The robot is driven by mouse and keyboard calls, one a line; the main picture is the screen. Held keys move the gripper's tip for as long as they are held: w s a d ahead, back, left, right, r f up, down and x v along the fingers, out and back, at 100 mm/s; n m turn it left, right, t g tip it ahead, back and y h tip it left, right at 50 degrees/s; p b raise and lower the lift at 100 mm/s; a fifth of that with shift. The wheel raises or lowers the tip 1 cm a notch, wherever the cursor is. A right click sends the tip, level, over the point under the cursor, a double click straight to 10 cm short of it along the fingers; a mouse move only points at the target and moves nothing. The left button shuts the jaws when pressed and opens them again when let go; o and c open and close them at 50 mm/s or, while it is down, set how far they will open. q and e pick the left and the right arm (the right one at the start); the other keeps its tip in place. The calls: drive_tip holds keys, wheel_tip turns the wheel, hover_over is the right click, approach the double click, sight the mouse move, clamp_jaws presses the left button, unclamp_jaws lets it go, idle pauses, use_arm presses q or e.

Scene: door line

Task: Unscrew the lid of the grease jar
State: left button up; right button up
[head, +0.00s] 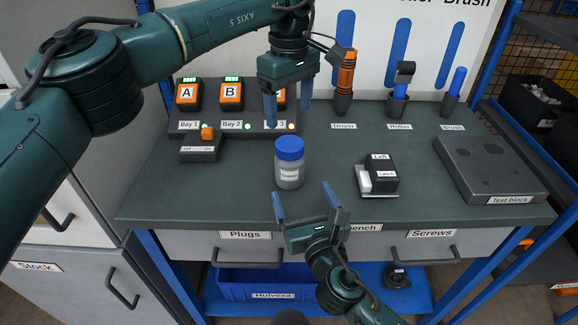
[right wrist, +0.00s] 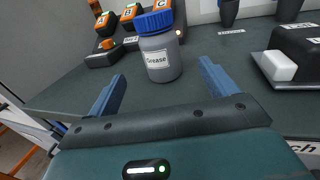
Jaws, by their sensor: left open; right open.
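The grease jar (head: 289,172) stands upright on the dark bench, a grey body with a label and a blue lid (head: 290,148) on top. It also shows in the right wrist view (right wrist: 159,58), ahead of and between the fingers, with its lid (right wrist: 153,22) seated. My left gripper (head: 289,112) is open above and behind the jar, pointing down, apart from the lid. My right gripper (head: 308,197) is open just in front of the jar, pointing at it, with nothing between its fingers.
Battery bays (head: 232,128) with orange packs stand behind left. A black and white latch block (head: 378,176) is to the right of the jar, and a grey test block (head: 488,168) farther right. Driver (head: 344,85), roller and brush stand at the back. Bench space right beside the jar is clear.

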sight(289, 163)
use_arm(q)
drive_tip(key=shift+f, duration=0.1)
use_arm(e)
drive_tip(key=x, duration=1.1)
drive_tip(key=c, duration=1.5)
use_arm(q)
drive_tip(key=shift+m, duration=0.4)
use_arm(e)
drive_tip(key=c, duration=0.3)
use_arm(q)
drive_tip(key=m, duration=0.4)
use_arm(e)
clamp_jaws()
use_arm(q)
drive_tip(key=m, duration=0.3)
drive_tip(key=shift+m, duration=0.4)
drive_tip(key=shift+f, duration=4)
